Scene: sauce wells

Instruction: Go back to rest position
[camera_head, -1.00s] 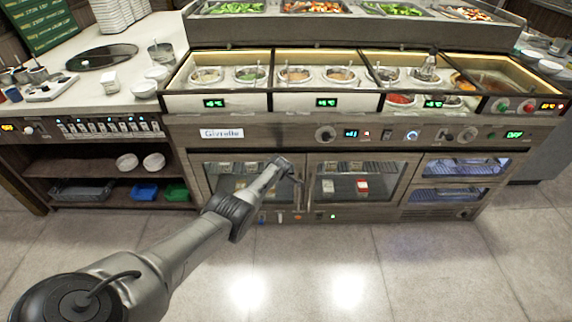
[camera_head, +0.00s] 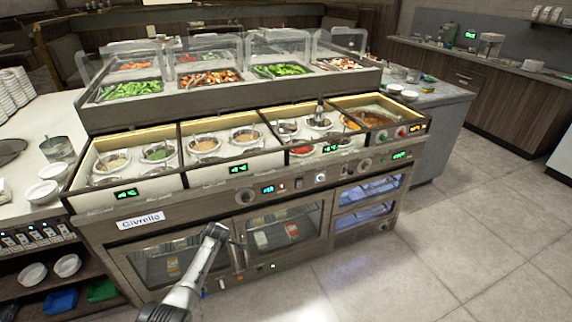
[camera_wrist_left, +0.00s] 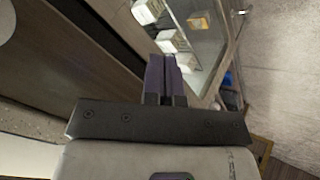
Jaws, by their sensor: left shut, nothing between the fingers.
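My left arm reaches up from the bottom of the head view, and its gripper (camera_head: 217,231) is in front of the counter's lower glass doors. In the left wrist view the two dark fingers (camera_wrist_left: 165,78) are pressed together with nothing between them. Beyond them show a glass door (camera_wrist_left: 205,45) and boxes behind it. I cannot tell from these views how far the fingers are from the door. My right gripper is in neither view.
The sauce counter (camera_head: 140,217) holds wells with round pots, with food trays (camera_head: 130,90) above. White bowls (camera_head: 42,192) and a metal pot (camera_head: 57,148) stand at left. Open tiled floor (camera_head: 450,240) lies at right.

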